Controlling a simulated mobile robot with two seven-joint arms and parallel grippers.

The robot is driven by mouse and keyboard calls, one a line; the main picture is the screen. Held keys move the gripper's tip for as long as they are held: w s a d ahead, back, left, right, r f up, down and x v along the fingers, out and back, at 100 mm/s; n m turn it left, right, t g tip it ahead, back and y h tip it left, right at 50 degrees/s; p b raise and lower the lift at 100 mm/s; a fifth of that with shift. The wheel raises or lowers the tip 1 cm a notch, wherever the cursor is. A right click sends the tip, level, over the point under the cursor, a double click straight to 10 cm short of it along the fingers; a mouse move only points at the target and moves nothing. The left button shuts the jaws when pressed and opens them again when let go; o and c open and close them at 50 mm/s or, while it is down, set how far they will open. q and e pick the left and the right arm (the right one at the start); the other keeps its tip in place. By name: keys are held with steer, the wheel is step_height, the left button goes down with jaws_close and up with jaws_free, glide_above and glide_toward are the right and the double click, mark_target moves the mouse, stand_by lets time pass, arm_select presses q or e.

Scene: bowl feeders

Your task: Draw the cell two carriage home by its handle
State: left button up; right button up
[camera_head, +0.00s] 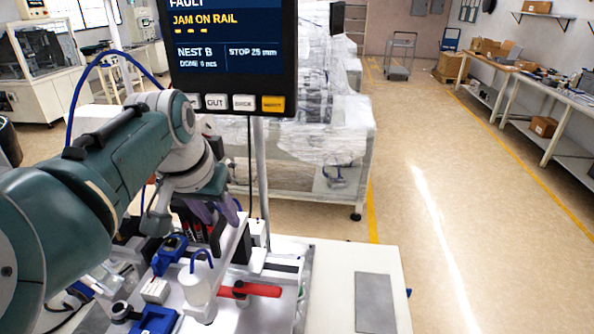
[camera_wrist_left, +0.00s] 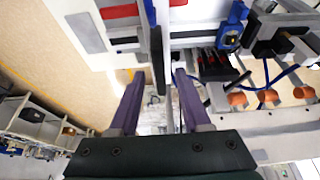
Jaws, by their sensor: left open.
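My left gripper (camera_head: 208,213) is over the far side of the bench fixture in the head view, partly hidden by its own wrist. In the left wrist view its two purple fingers (camera_wrist_left: 159,76) stand apart. A dark upright bar (camera_wrist_left: 157,55) shows between their tips; I see no contact. I cannot tell for certain which part is the cell two carriage or its handle. A blue unit (camera_head: 168,254) sits beside the gripper, and a blue unit also shows in the left wrist view (camera_wrist_left: 231,30). A red bar (camera_head: 250,289) lies on the fixture's right part.
A screen (camera_head: 229,45) on a post reads "JAM ON RAIL", "NEST B", "STOP 25 mm". A white cup (camera_head: 197,286) with a blue tube stands near the red bar. A grey plate (camera_head: 375,302) lies on the bench's right. Behind is a plastic-wrapped machine (camera_head: 325,125); the right floor is clear.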

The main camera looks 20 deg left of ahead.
arm_select(q)
jaws_close()
stand_by(1.4)
